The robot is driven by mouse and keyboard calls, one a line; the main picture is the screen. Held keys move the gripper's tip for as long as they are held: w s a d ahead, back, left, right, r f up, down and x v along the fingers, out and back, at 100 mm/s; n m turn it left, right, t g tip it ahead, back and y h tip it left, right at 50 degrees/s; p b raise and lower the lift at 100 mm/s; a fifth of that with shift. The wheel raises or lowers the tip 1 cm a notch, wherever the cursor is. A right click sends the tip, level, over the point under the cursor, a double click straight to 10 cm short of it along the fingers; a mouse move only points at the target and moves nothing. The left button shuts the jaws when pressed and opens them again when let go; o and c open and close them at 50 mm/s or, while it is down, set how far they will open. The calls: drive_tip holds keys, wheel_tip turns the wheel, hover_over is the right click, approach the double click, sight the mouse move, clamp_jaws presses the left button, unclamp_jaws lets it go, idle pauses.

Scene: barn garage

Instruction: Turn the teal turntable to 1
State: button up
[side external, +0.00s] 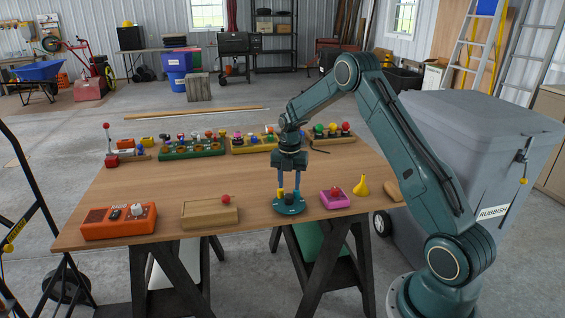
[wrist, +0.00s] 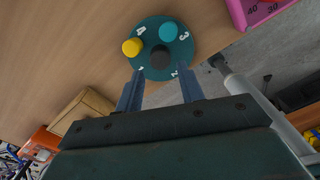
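The teal turntable (side external: 291,208) is a round disc near the front edge of the table, below my gripper (side external: 289,188). In the wrist view the turntable (wrist: 150,24) carries the white numbers 1, 2, 3 and 4. It has a dark knob (wrist: 160,57), a yellow peg (wrist: 132,47) and a teal peg (wrist: 168,31). The 1 is at its lower left and the 2 at its lower right, near the fingers. My gripper (wrist: 160,78) is open and points down, with its fingers apart on either side of the dark knob. I see no clear contact.
A pink box (side external: 335,199) with a red knob and a yellow funnel-like piece (side external: 361,186) stand right of the turntable. A wooden box (side external: 210,214) and an orange box (side external: 118,222) stand left. Several coloured racks, including a green one (side external: 191,150), line the back. The table's middle is clear.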

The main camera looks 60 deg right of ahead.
sight(289, 195)
drive_tip(key=shift+r, duration=2.25)
drive_tip(key=m, duration=0.6)
drive_tip(key=shift+f+m, duration=0.3)
drive_tip(key=m, duration=0.6)
drive_tip(key=shift+f, duration=0.2)
drive_tip(key=shift+f, duration=0.25)
drive_tip(key=shift+f, duration=3.25)
drive_tip(key=shift+c, duration=0.2)
